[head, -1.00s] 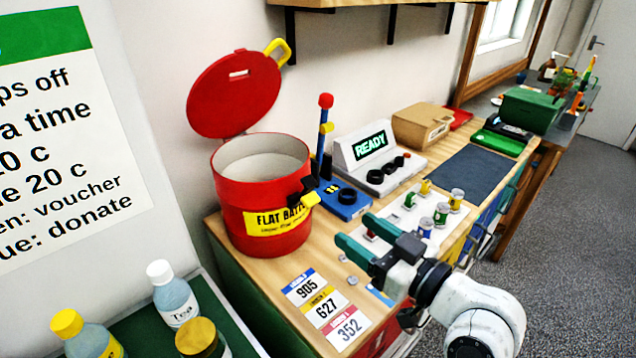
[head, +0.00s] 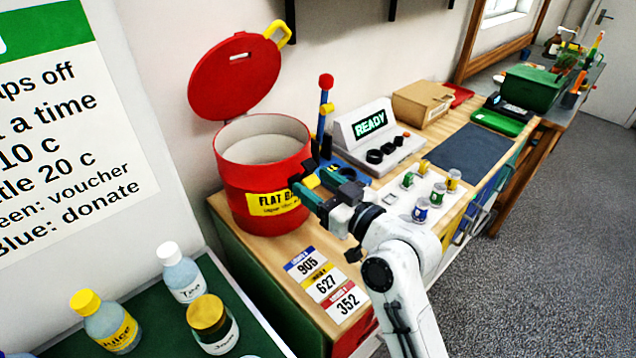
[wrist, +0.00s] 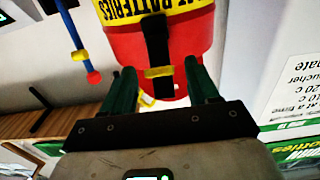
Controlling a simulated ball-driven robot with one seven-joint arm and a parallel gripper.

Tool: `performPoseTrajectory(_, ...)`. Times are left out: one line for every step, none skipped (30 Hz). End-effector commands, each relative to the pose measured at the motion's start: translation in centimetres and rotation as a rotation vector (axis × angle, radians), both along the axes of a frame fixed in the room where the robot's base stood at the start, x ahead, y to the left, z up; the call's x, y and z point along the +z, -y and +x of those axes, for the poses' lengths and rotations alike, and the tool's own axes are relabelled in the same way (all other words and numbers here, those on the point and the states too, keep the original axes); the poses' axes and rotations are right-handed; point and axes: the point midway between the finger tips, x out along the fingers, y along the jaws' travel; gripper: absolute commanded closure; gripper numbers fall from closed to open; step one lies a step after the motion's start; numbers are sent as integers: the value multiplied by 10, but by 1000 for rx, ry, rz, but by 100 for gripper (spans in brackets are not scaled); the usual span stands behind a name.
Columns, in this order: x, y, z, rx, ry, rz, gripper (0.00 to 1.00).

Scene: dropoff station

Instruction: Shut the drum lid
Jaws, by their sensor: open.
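The red drum (head: 262,185) stands on the wooden counter, its top open. Its round red lid (head: 236,78) is tipped up and back against the wall side, with a yellow handle (head: 277,34) at its top edge. My gripper (head: 314,188) is open, at the drum's front right side, below the rim. In the wrist view the picture is upside down. There the drum (wrist: 187,38) lies ahead of the fingers, and a black strap (wrist: 157,45) with a yellow tab (wrist: 158,72) shows between them. I cannot tell whether the fingers touch it.
A blue base with a red-tipped post (head: 326,100) stands right of the drum, close to my gripper. A READY display unit (head: 372,130) and a white tray with several small cans (head: 437,192) lie farther right. Numbered cards (head: 325,284) lie in front. Bottles (head: 180,272) stand at lower left.

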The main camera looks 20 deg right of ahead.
Motion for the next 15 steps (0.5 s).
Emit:
performPoseTrajectory(0, 0, 0, 0, 0, 0, 40)
performPoseTrajectory(0, 0, 0, 0, 0, 0, 40)
performPoseTrajectory(0, 0, 0, 0, 0, 0, 40)
performPoseTrajectory(0, 0, 0, 0, 0, 0, 40)
performPoseTrajectory(0, 0, 0, 0, 0, 0, 41)
performPoseTrajectory(0, 0, 0, 0, 0, 0, 45)
performPoseTrajectory(0, 0, 0, 0, 0, 0, 48)
performPoseTrajectory(0, 0, 0, 0, 0, 0, 51)
performPoseTrajectory(0, 0, 0, 0, 0, 0, 55)
performPoseTrajectory(0, 0, 0, 0, 0, 0, 58)
performPoseTrajectory(0, 0, 0, 0, 0, 0, 61)
performPoseTrajectory(0, 0, 0, 0, 0, 0, 64)
performPoseTrajectory(0, 0, 0, 0, 0, 0, 67)
performPoseTrajectory(0, 0, 0, 0, 0, 0, 70)
performPoseTrajectory(0, 0, 0, 0, 0, 0, 74)
